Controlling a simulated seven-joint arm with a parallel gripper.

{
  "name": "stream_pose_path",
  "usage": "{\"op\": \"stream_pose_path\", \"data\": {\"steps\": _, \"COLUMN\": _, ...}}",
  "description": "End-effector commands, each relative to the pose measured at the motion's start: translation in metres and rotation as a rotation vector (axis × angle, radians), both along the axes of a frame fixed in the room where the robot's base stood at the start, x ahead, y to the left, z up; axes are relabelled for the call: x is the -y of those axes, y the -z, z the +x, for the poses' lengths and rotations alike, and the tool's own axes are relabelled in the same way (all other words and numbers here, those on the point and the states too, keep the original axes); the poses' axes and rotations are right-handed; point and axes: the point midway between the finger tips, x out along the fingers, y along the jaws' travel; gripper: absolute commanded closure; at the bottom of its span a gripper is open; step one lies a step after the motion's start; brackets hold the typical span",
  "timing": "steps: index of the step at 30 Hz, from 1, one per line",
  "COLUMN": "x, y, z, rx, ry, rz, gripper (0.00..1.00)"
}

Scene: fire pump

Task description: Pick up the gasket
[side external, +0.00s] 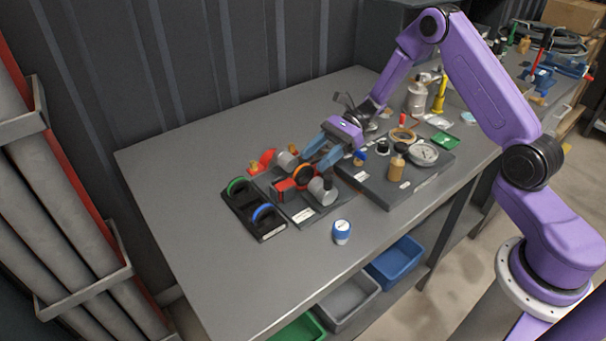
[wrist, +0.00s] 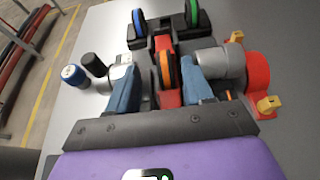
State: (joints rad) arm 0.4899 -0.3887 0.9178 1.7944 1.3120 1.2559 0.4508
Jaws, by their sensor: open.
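A black ring with an orange edge, which looks like the gasket (side external: 304,173), stands upright at the red pump part (side external: 283,190) on a dark base plate. It also shows in the wrist view (wrist: 165,72), beside the red part (wrist: 166,99). My gripper (side external: 308,160) is over the pump with its blue fingers spread. In the wrist view my gripper (wrist: 160,72) has one finger on each side of the orange ring, with visible gaps. The fingers partly hide the grey cylinders on both sides.
A black holder (side external: 241,218) carries a green ring (side external: 237,186) and a blue ring (side external: 263,212). A blue-and-white container (side external: 342,232) stands near the front edge. A dark tray (side external: 378,190) holds a gauge (side external: 424,152) and several small parts. The table's left side is clear.

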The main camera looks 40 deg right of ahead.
Motion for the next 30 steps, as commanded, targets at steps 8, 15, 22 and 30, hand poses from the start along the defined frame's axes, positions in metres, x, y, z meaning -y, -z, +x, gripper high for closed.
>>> {"op": "stream_pose_path", "data": {"steps": 8, "x": -0.034, "y": 0.010, "z": 0.005, "rx": -0.001, "ry": -0.005, "rz": 0.000, "gripper": 0.49}}
{"op": "stream_pose_path", "data": {"steps": 15, "x": -0.049, "y": 0.016, "z": 0.005, "rx": 0.000, "ry": -0.001, "rz": 0.001, "gripper": 0.49}}
{"op": "stream_pose_path", "data": {"steps": 22, "x": -0.049, "y": 0.016, "z": 0.005, "rx": 0.001, "ry": -0.001, "rz": 0.000, "gripper": 0.62}}
{"op": "stream_pose_path", "data": {"steps": 30, "x": -0.049, "y": 0.016, "z": 0.005, "rx": 0.001, "ry": -0.001, "rz": 0.000, "gripper": 1.00}}
